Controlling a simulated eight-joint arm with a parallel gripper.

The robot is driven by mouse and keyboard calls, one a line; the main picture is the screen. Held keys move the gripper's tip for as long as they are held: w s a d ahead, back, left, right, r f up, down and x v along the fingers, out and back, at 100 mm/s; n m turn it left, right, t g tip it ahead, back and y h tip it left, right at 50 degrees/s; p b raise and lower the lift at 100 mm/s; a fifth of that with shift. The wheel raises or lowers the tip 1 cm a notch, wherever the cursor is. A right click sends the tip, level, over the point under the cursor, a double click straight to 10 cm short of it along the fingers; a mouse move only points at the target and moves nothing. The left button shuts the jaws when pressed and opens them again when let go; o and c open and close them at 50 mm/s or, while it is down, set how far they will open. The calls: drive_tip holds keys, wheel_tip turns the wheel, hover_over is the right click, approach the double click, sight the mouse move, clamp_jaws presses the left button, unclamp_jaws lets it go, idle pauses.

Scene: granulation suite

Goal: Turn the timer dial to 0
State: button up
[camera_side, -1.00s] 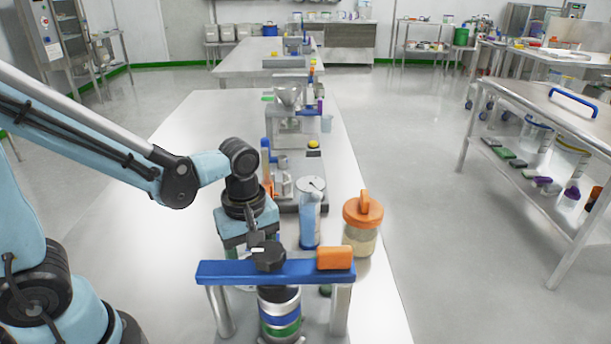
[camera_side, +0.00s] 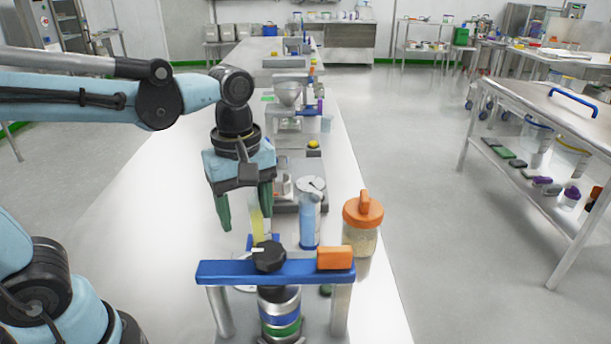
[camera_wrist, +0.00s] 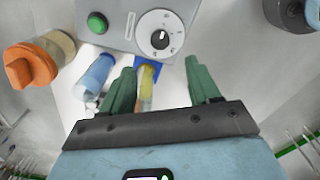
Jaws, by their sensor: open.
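The timer dial (camera_wrist: 160,36) is a white round face with a black knob and a small white mark; its numbers are too small to read. It sits on a grey box (camera_wrist: 121,42) beside a green button (camera_wrist: 97,22). In the side view the box is mostly hidden behind a near blue bar. My gripper (camera_wrist: 160,66) has two green fingers, open and empty, with the dial ahead of them and apart. In the side view my gripper (camera_side: 245,219) hangs above the table, fingers pointing down, behind the blue bar.
A blue bar (camera_side: 225,272) on posts, with a black knob (camera_side: 268,257) showing above it, stands in front. A yellow tube (camera_wrist: 147,84), a blue bottle (camera_wrist: 96,76) and an orange-lidded jar (camera_wrist: 34,62) stand close by. The table (camera_side: 160,210) is clear at left.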

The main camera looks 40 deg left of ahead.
drive_tip(key=shift+r, duration=0.85)
drive_tip(key=a+f+m+t, duration=0.1)
drive_tip(key=m+t, duration=0.1)
drive_tip(key=m, duration=0.3)
drive_tip(key=a+f+m+t, duration=0.1)
drive_tip(key=m+t, duration=0.1)
drive_tip(key=m, duration=0.2)
drive_tip(key=a+f+m+t, duration=0.1)
drive_tip(key=a+m+t, duration=0.1)
drive_tip(key=m, duration=0.3)
drive_tip(key=shift+w+a+f+m+t, duration=0.1)
drive_tip(key=shift+w+m+t, duration=0.2)
drive_tip(key=shift+t, duration=0.2)
